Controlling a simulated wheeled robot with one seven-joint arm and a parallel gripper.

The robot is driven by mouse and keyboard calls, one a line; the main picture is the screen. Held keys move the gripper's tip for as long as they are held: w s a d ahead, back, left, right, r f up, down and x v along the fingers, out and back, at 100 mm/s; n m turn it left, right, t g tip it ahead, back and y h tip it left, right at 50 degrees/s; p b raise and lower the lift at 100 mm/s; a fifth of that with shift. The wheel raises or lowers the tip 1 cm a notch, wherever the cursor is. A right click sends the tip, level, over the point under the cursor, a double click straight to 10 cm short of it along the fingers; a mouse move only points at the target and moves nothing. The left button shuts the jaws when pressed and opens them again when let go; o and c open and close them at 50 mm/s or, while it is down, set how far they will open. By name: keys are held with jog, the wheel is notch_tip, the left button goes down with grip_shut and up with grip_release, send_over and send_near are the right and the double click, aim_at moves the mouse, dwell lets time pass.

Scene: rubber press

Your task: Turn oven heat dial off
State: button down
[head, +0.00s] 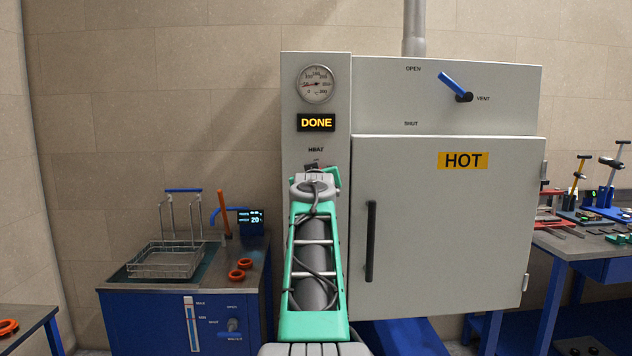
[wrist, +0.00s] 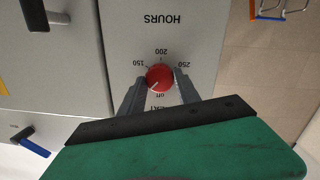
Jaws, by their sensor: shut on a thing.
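The red round heat dial (wrist: 159,77) is on the oven's grey panel in the wrist view, with marks 150, 200, 250 and off around it. A short pale mark on the dial seems to point to the picture's lower left, between off and 150. My gripper (wrist: 159,80) has one finger on each side of the dial and is shut on it. In the head view my arm hides the dial, below the HEAT label on the oven (head: 310,220).
The oven door (head: 440,230) has a HOT sign and a dark handle (head: 371,242) just right of my arm. A DONE display (head: 316,122) and gauge (head: 316,84) sit above. A blue vent lever (head: 453,83) is upper right. A bench with a wire basket (head: 165,262) stands left.

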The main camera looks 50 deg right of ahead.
jog(key=shift+f+n+h+b, duration=0.2)
jog(key=shift+n+b, duration=0.35)
jog(key=shift+n, duration=1.45)
jog(key=shift+f+n+h+b, duration=0.1)
jog(key=shift+n+h+b, duration=0.3)
jog(key=shift+n, duration=1.6)
jog(key=c, duration=0.9)
grip_release()
jog(key=shift+r, duration=0.15)
jog(key=b+v, duration=0.1)
jog(key=v, duration=0.7)
jog(key=shift+d+b, duration=0.1)
jog(key=shift+b, duration=0.2)
jog(key=shift+r, duration=0.1)
